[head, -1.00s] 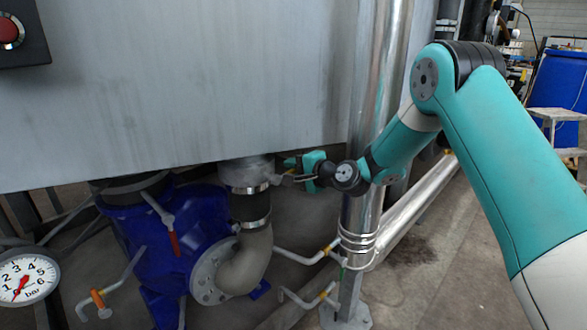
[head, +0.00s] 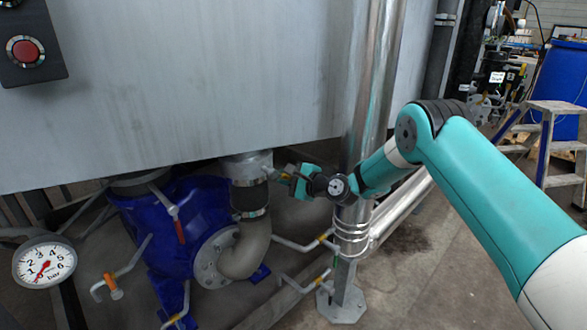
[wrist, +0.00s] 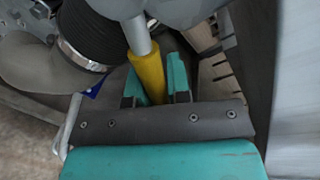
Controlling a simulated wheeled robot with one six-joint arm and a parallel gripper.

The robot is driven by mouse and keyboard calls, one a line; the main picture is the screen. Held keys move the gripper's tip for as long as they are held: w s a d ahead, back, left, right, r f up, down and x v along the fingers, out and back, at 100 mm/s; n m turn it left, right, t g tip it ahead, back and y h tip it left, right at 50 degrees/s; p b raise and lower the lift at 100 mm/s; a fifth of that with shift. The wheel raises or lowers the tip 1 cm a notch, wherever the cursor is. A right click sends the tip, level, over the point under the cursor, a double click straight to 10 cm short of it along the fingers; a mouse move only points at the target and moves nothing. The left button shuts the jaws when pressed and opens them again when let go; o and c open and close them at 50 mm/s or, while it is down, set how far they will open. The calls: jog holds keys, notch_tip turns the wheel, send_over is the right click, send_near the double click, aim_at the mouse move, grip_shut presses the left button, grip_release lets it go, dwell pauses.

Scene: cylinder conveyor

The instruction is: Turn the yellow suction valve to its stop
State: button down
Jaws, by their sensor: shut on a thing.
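The yellow-sleeved handle (wrist: 147,74) of the suction valve lies between the teal fingers of my gripper (wrist: 154,82) in the wrist view. The gripper is shut on it. A bare metal stem runs from the sleeve up to a grey part at the top edge. In the head view my gripper (head: 287,176) is just right of the silver valve body (head: 247,166), which sits above the black hose under the tank.
A blue pump (head: 190,228) stands below and left of the valve. A shiny vertical post (head: 374,110) stands close behind my arm. The grey tank (head: 200,80) hangs over the valve. A pressure gauge (head: 45,262) is at lower left.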

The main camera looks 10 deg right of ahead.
aim_at(257, 193)
jog(key=f+m, duration=0.1)
jog(key=s+a+m+y, duration=0.1)
jog(key=m, duration=0.1)
jog(key=a+f+m, duration=0.1)
jog(key=shift+s+a+f+m, duration=0.25)
jog(key=shift+s+f+m, duration=0.05)
jog(key=shift+s+m, duration=0.1)
jog(key=shift+s+a+f+m+y, duration=0.15)
jog(key=shift+s+a+m+y, duration=0.15)
jog(key=shift+m, duration=0.25)
jog(key=shift+s+a+f+m+y, duration=0.2)
jog(key=shift+a+m, duration=0.2)
jog(key=shift+m, duration=0.15)
jog(key=shift+s+a+m+p, duration=0.15)
jog(key=shift+s+a+m, duration=0.25)
jog(key=shift+m, duration=0.4)
jog(key=shift+s+a+m+p, duration=0.2)
jog(key=shift+a+m, duration=0.25)
jog(key=shift+m, duration=0.35)
jog(key=c, duration=1.1)
grip_release()
jog(key=shift+a, duration=0.1)
